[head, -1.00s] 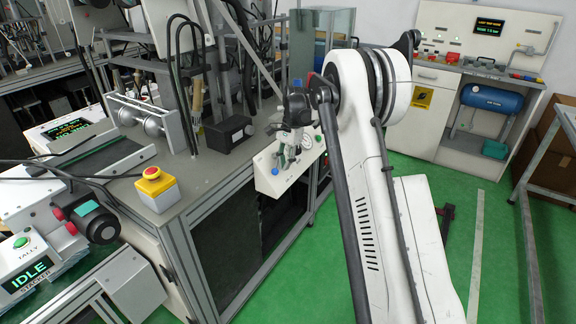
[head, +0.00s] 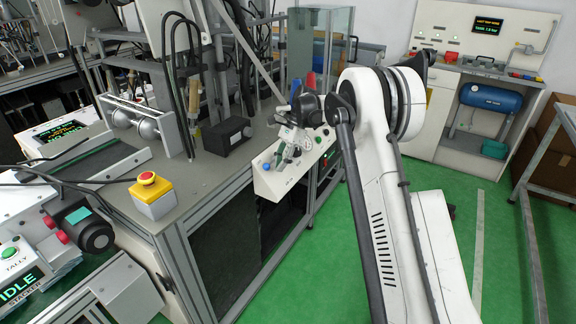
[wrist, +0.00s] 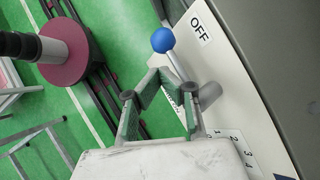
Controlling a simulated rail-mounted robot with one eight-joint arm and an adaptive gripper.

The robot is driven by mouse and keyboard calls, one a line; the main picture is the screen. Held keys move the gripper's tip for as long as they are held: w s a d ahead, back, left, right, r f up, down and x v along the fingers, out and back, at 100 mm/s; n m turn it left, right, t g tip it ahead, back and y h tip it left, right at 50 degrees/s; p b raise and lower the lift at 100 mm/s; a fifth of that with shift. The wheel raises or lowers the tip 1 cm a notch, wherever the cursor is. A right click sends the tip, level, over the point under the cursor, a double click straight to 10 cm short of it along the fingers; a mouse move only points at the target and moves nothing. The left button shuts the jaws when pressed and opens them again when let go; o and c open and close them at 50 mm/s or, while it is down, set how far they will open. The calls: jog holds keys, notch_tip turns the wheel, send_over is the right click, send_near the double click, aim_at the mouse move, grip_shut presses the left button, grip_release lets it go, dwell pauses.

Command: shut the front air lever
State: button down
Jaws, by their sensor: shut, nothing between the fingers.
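The front air lever is a thin metal rod with a blue ball knob (wrist: 163,40), standing out from a white panel (wrist: 225,85) in the wrist view. The knob is beside the printed OFF label (wrist: 201,29). My gripper (wrist: 154,80) has its green-padded fingers shut and empty, just below the knob and close to the rod. I cannot tell whether they touch. In the head view the blue knob (head: 267,166) is at the left of the panel (head: 272,186), and my gripper (head: 291,150) is over the panel, partly hiding it.
A yellow box with a red emergency button (head: 148,178) stands on the bench corner to the left. A black box (head: 228,136) sits on the bench behind the panel. Green floor (head: 290,285) is open in front. A metal frame (head: 530,235) stands at the right.

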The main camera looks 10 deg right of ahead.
jog(key=shift+w+a, duration=0.1)
jog(key=shift+a, duration=0.05)
jog(key=shift+s+d+f+b, duration=0.25)
jog(key=shift+s+f+b, duration=0.05)
jog(key=shift+f+b, duration=0.1)
jog(key=s+d, duration=0.1)
jog(key=d, duration=1)
jog(key=shift+s+d+r, duration=0.2)
jog(key=shift+d+r, duration=0.15)
